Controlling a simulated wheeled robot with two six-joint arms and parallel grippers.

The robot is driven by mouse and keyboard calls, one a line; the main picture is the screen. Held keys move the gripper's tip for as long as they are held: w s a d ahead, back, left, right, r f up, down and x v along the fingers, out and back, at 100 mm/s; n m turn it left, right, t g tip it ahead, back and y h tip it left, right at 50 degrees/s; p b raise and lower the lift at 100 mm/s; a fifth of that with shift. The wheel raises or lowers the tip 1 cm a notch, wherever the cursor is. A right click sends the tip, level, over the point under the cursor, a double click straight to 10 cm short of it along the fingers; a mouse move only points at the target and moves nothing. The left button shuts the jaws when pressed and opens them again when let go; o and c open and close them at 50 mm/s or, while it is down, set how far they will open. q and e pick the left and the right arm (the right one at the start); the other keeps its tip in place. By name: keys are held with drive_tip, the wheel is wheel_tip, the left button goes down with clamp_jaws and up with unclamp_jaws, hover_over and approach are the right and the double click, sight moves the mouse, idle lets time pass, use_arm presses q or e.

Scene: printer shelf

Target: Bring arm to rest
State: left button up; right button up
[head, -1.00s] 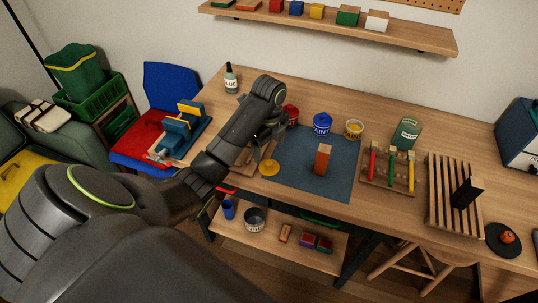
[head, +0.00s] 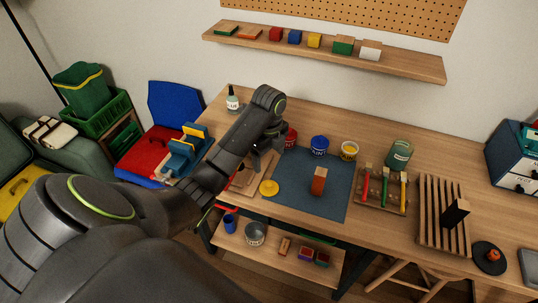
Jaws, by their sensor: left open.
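My left arm comes in from the left and reaches over the left part of the wooden workbench (head: 300,112). My left gripper (head: 257,160) is open and hangs above the bench, pointing down, with nothing seen between its fingers. A yellow disc (head: 269,188) lies on the left edge of the blue mat (head: 315,205), below the gripper and apart from it. A wooden board (head: 243,183) beside the mat is partly hidden by my arm. My right gripper is out of view.
An orange-brown block (head: 318,181) stands on the mat. Red, blue (head: 319,146) and yellow (head: 349,151) paint cans stand behind it, the red one partly behind my arm. A tool rack (head: 383,205) and slatted rack (head: 430,215) are to the right. A wall shelf (head: 320,55) hangs above.

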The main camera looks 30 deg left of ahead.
use_arm(q)
drive_tip(key=s+d+f+n+t, duration=0.1)
drive_tip(key=s+f+n, duration=0.3)
drive_tip(key=s, duration=0.3)
drive_tip(key=s+d+f+n+t, duration=0.1)
drive_tip(key=s+f+n, duration=0.35)
drive_tip(key=s, duration=0.25)
drive_tip(key=s+r+n+t+y, duration=0.1)
drive_tip(key=s+r+n, duration=0.1)
drive_tip(key=s+n, duration=0.5)
drive_tip(key=s+r+n+t+y, duration=0.1)
drive_tip(key=s+r+n, duration=0.1)
drive_tip(key=s+n, duration=0.5)
wheel_tip(320, 180, down, 28)
drive_tip(key=s+a+m+g+b, duration=0.1)
drive_tip(key=s+m+g+b, duration=0.1)
drive_tip(key=b, duration=0.2)
drive_tip(key=s+f+b, duration=0.1)
drive_tip(key=s+f, duration=0.6)
drive_tip(key=f, duration=0.3)
drive_tip(key=s+d+f+h+b, duration=0.1)
drive_tip(key=s+f+b, duration=0.1)
drive_tip(key=s+f, duration=0.6)
drive_tip(key=shift+d+f+g, duration=0.15)
drive_tip(key=shift+f+g, duration=0.25)
drive_tip(key=shift+f, duration=0.45)
